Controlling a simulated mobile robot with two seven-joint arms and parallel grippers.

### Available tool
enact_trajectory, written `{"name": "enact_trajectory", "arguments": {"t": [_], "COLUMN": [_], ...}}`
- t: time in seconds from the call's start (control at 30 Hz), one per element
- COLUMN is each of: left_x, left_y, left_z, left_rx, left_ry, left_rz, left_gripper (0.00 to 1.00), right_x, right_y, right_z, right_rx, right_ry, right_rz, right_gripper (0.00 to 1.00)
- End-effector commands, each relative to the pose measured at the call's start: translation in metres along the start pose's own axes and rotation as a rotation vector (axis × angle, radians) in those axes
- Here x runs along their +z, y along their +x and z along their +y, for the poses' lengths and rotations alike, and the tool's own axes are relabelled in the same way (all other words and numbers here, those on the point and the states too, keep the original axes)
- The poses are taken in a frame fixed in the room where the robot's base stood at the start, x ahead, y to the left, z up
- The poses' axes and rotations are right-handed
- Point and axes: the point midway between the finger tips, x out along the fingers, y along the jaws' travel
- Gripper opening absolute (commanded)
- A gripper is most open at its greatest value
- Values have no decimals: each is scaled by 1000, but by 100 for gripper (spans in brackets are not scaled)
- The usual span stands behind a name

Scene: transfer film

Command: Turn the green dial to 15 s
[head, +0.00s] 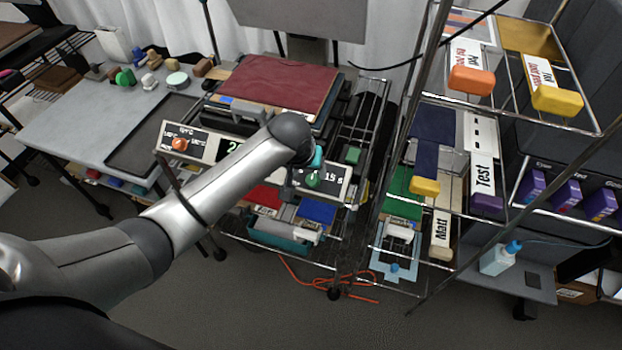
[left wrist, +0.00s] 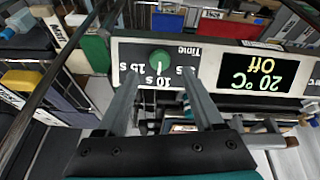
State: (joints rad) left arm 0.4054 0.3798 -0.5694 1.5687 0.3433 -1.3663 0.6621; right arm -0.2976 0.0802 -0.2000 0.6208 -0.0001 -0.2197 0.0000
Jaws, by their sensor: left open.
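The green dial (head: 314,180) is on the right end of the front panel of the press, beside a "15 s" label. In the left wrist view the same dial (left wrist: 160,61) appears upside down, with "15 s", "10 s" and "5 s" around it and "Time" beyond. Its white mark appears to point toward "10 s". My left gripper (left wrist: 159,82) is open and empty, its two fingers spread on either side of the dial, with no visible contact. In the head view my left arm hides most of the gripper (head: 313,162). My right gripper is out of view.
The panel also has an orange knob (head: 180,144) at its left and a display (left wrist: 261,75) reading "20 °C Off". A wire rack with trays (head: 407,206) stands close on the right. A grey table (head: 70,135) is at the left. An orange cable (head: 345,290) lies on the floor.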

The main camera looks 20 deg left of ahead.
Motion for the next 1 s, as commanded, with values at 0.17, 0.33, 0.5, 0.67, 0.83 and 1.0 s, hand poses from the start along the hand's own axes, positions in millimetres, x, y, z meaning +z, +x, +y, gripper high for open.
{"name": "enact_trajectory", "arguments": {"t": [0.17, 0.33, 0.5, 0.67, 0.83, 1.0], "left_x": [1, 0, 0, 0, 0, 0], "left_y": [29, 47, 56, 58, 58, 58], "left_z": [0, 0, 1, 0, 0, 0], "left_rx": [0, 0, 1, 0, 0, 0], "left_ry": [1, 0, 2, 2, 2, 1], "left_rz": [-1, 0, 1, 0, 0, 1], "left_gripper": [69, 69, 69, 69, 69, 51], "right_x": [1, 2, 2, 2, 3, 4], "right_y": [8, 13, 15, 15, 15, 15], "right_z": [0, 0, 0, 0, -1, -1], "right_rx": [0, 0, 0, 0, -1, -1], "right_ry": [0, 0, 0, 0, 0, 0], "right_rz": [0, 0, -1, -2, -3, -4], "right_gripper": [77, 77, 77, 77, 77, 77]}}
